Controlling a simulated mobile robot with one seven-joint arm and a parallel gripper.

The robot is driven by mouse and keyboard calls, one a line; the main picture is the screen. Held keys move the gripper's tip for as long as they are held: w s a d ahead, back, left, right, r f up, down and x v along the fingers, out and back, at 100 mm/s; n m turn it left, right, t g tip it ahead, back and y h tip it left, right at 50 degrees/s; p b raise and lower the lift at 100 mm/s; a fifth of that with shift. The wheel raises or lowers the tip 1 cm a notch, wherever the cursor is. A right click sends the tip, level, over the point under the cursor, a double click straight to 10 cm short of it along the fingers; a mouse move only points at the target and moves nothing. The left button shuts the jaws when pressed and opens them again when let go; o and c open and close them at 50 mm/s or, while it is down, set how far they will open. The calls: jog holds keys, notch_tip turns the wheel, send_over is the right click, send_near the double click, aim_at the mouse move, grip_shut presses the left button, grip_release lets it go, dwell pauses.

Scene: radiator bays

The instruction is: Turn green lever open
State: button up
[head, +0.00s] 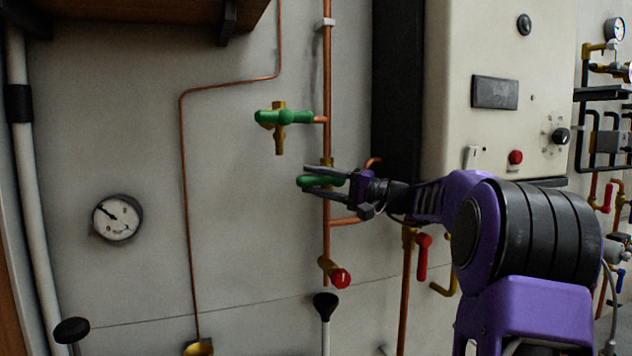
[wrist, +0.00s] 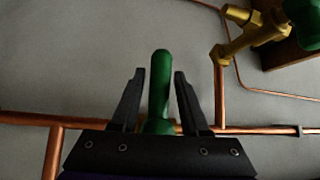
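A green lever (head: 316,182) sits on a vertical copper pipe in the head view, pointing left and lying about level. It shows in the wrist view (wrist: 160,88) as a rounded green bar pointing up. My gripper (head: 305,179) reaches in from the right with its fingers above and below the lever. In the wrist view my gripper (wrist: 159,78) is open, with a gap on each side of the lever. The lever's base is partly hidden by the gripper. A second green handle (head: 296,116) sits higher up on a brass valve (head: 279,143).
A red valve knob (head: 341,279) is below on the same copper pipe (head: 326,235). A red lever (head: 422,257) hangs under the pale boiler cabinet (head: 455,95) at right. A round gauge (head: 117,217) is on the wall at left. The wall between is mostly clear.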

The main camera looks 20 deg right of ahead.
grip_shut()
dwell(1.1)
